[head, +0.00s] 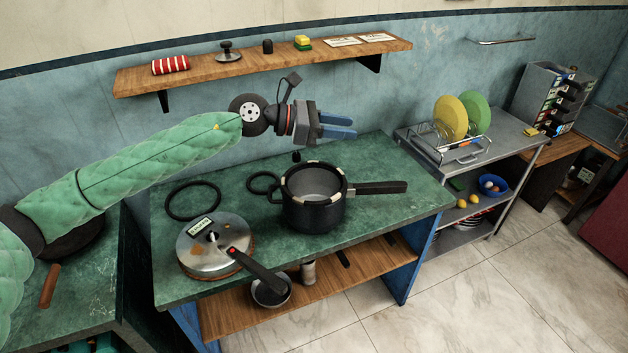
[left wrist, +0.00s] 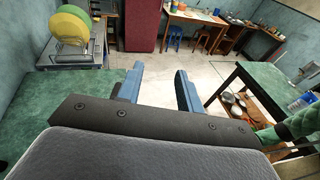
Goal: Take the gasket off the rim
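A black pot (head: 312,213) with a long dark handle (head: 380,188) stands on the green counter. Its rim (head: 291,174) carries cream patches between dark stretches; I cannot tell whether these belong to a gasket. A steel lid (head: 192,251) with a label and a black handle lies at the front left of the pot. My right gripper is not visible.
A wooden wall shelf (head: 245,64) with small items hangs above the counter (head: 390,218). A dish rack (head: 466,151) with plates stands on the metal side table to the right. The counter right of the pot, around its handle, is mostly clear.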

